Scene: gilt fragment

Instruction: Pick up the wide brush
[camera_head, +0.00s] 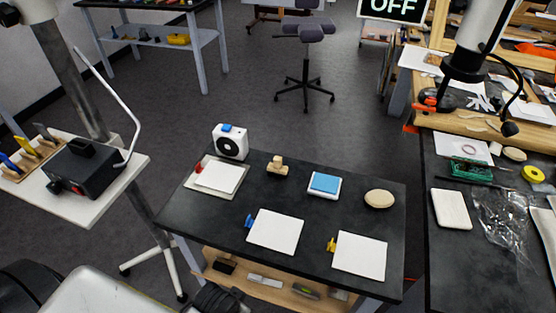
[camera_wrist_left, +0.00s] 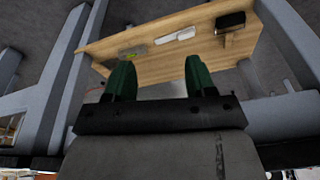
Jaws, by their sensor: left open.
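My left gripper (camera_wrist_left: 158,78) shows two green fingers in the left wrist view. They are apart with nothing between them, and the lower shelf is beyond them. On that shelf, a dark wide piece with a light wooden part (camera_wrist_left: 230,22) looks like the wide brush; I cannot be sure. A dark piece (camera_head: 224,266) at the shelf's left end in the head view seems to be the same thing. The gripper is apart from it. In the head view, my left fingertips cannot be made out at the bottom edge. My right gripper is not in view.
The wooden shelf (camera_wrist_left: 105,46) also holds a pale tool (camera_wrist_left: 180,35) and a greenish one (camera_wrist_left: 133,52). Grey table legs (camera_wrist_left: 75,70) flank the shelf.

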